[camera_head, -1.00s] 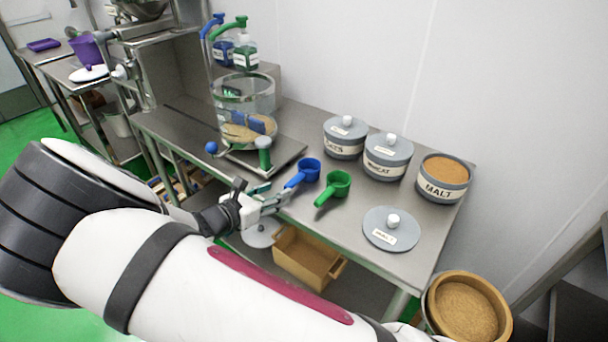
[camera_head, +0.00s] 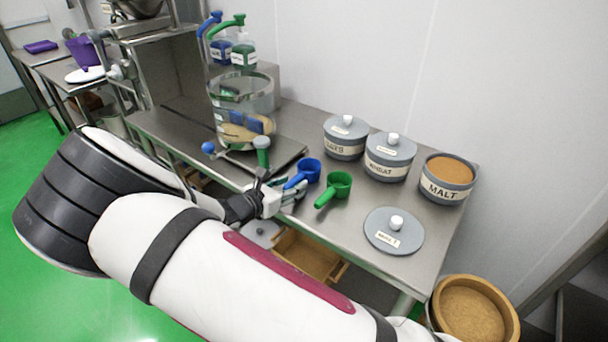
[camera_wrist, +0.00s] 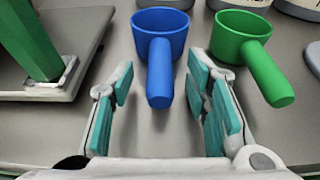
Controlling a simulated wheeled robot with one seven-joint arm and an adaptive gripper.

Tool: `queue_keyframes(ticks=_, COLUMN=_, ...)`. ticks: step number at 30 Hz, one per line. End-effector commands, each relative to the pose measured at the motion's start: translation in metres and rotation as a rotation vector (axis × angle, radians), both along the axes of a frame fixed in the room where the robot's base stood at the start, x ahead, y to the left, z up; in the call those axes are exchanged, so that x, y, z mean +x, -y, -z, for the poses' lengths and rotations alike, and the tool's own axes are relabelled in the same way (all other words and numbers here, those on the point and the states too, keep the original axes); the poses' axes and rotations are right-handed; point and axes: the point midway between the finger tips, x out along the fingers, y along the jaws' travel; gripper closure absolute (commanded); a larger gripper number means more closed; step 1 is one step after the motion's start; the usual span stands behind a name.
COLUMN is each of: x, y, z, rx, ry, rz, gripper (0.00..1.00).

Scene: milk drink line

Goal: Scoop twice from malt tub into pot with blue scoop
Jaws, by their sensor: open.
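The blue scoop (camera_head: 307,172) lies on the steel table with its handle toward my gripper (camera_head: 285,192). In the wrist view, the handle of the blue scoop (camera_wrist: 160,75) lies between and just ahead of the open, empty fingers of my gripper (camera_wrist: 163,105). The malt tub (camera_head: 447,180) stands open at the table's right end, full of brown powder. Its lid (camera_head: 394,232) lies flat in front of it. The pot is probably the large clear vessel (camera_head: 241,108) on a platform at the left, with something tan inside; its identity is uncertain.
A green scoop (camera_head: 334,188) lies just right of the blue one, and shows close by in the wrist view (camera_wrist: 240,40). Two lidded tubs (camera_head: 345,140) (camera_head: 389,158) stand behind. A green-handled post (camera_head: 262,155) rises at the left. Bare table lies around the lid.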

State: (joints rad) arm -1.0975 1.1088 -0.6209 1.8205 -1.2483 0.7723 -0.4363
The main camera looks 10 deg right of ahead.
Motion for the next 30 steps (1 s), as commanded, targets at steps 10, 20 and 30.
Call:
queue_keyframes(ticks=10, x=0.000, y=0.000, z=0.000, rx=0.000, ry=0.000, rz=0.000, gripper=1.00)
queue_keyframes(ticks=20, x=-0.001, y=0.000, z=-0.014, rx=0.000, ry=0.000, rz=0.000, gripper=1.00)
queue_keyframes(ticks=30, x=-0.001, y=0.000, z=-0.040, rx=0.001, ry=0.001, rz=0.000, gripper=1.00)
